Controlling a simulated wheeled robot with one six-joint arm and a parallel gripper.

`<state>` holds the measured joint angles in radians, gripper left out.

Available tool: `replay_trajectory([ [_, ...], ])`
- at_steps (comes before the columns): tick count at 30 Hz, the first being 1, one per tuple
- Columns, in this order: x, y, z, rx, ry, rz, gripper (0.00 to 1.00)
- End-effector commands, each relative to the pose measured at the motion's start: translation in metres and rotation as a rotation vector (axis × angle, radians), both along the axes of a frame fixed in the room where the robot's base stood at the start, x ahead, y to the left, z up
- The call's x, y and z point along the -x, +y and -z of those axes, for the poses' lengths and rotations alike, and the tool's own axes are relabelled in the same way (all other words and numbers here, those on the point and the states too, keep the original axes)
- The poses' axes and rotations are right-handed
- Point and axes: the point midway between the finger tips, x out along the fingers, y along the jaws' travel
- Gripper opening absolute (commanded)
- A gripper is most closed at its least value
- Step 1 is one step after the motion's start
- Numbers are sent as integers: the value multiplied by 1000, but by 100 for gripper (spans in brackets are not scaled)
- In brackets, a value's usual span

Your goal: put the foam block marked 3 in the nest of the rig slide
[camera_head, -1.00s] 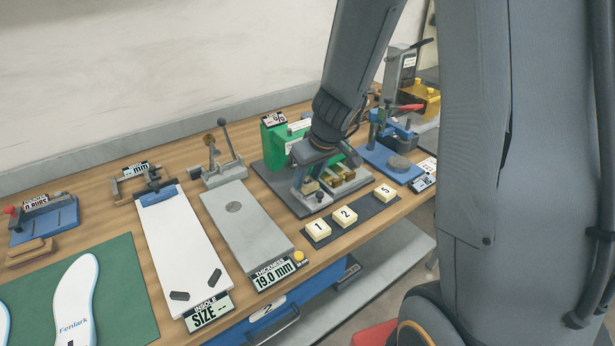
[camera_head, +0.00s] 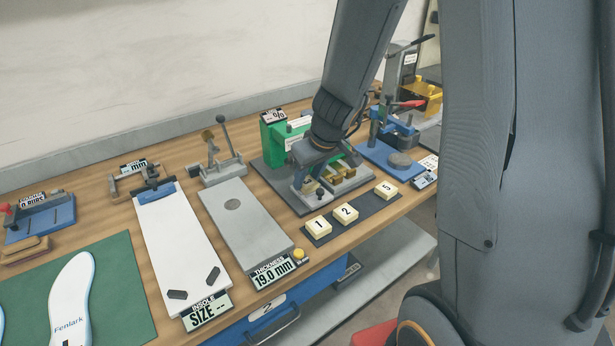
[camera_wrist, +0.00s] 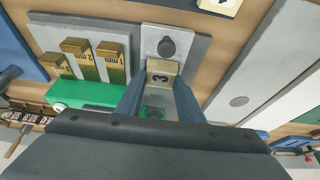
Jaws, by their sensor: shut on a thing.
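The foam block marked 3 (camera_wrist: 160,76) is cream and sits between my fingertips in the wrist view, number facing up. My gripper (camera_wrist: 158,92) is shut on it. The rig's pale slide (camera_wrist: 152,35) with a dark round knob (camera_wrist: 167,47) lies right beside the block. Whether the block rests in the nest or hangs just above it I cannot tell; the fingers hide that. In the head view my gripper (camera_head: 311,190) is low over the front left of the green rig (camera_head: 273,140), on its dark base plate (camera_head: 266,177).
Foam blocks 1 (camera_head: 318,227), 2 (camera_head: 345,212) and 5 (camera_head: 386,189) sit on a dark strip (camera_head: 366,206) in front. Brass gauge pieces (camera_wrist: 112,62) stand beside the slide. A grey thickness plate (camera_head: 243,232) lies left; a blue-based fixture (camera_head: 386,163) stands right.

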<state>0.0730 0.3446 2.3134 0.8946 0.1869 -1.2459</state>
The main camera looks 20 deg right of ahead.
Motion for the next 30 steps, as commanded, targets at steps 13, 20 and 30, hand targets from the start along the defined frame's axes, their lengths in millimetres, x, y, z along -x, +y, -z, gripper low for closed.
replay_trajectory([
  [13,0,0,-1,0,0,0,56],
  [20,8,-3,-25,1,-3,-2,56],
  [30,26,-8,-67,0,-1,-1,56],
])
